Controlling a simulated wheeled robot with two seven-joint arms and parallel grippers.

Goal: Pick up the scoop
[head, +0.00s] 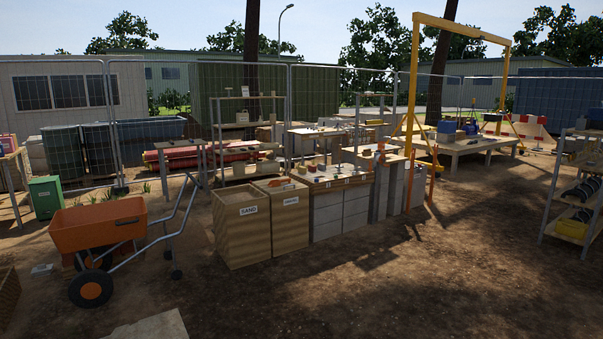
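No scoop can be clearly made out. A small orange item (277,182) lies in the top of the second wooden bin (289,222), whose label is too small to read surely. It is too small for me to tell whether it is the scoop. The wooden bin labelled SAND (241,235) stands just left of it. Neither of my grippers is in view.
An orange wheelbarrow (98,226) stands at the left. Grey block benches (340,212) carrying small items adjoin the bins on the right. A yellow gantry (408,110) rises behind. A metal shelf (568,190) stands at the right edge. The dirt ground in front is open.

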